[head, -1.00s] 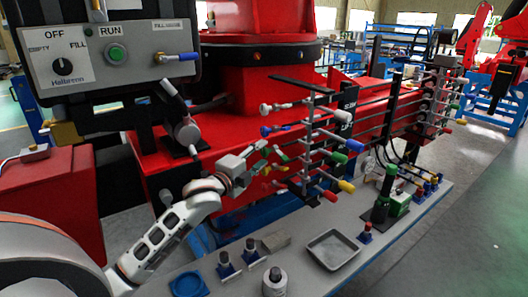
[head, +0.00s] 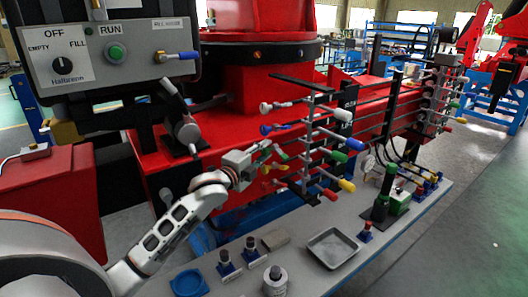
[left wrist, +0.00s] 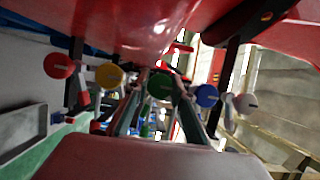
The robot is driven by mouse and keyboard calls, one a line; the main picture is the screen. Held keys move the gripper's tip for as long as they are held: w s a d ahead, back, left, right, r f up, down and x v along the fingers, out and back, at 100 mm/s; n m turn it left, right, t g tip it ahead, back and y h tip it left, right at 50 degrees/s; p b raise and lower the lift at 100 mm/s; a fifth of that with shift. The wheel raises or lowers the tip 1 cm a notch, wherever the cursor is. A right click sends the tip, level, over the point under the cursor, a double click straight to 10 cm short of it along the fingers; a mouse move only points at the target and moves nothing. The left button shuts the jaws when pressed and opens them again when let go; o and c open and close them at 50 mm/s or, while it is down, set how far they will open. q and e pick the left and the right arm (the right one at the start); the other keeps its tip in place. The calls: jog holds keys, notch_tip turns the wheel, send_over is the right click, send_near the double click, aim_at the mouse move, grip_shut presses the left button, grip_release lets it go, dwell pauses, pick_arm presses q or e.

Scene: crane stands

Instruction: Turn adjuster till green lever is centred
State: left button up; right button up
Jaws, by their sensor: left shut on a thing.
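A rack of coloured-tipped levers (head: 306,135) stands upright on the red machine. On its left side is a column of white (head: 266,108), blue (head: 266,130), green, yellow and red-ended pieces. My left gripper (head: 258,158) is shut at the green piece in this column. In the left wrist view the round green end (left wrist: 160,86) sits between my two fingers, with yellow (left wrist: 109,74) and blue (left wrist: 206,95) ends on either side. On the rack's right side, the green lever (head: 354,145) sticks out; I cannot tell whether it is centred. My right gripper is out of view.
A control panel (head: 110,55) hangs at upper left. Neighbouring levers stand close above and below my left gripper.

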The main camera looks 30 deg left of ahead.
pick_arm(q)
jog(key=shift+n, duration=0.3)
jog(key=n+g, duration=0.1)
jog(key=n, duration=0.1)
jog(key=shift+r+n, duration=0.1)
jog(key=shift+n, duration=0.2)
jog(key=n+g+h, duration=0.1)
jog(key=n+g, duration=0.1)
jog(key=n, duration=0.1)
jog(key=n+g+h, duration=0.1)
jog(key=n+h, duration=0.1)
jog(key=n, duration=0.1)
jog(key=shift+n, duration=0.3)
jog(key=shift+n+g+h, duration=0.5)
jog(key=shift+n+h, duration=0.1)
jog(key=shift+n, duration=0.4)
jog(key=o, duration=1.1)
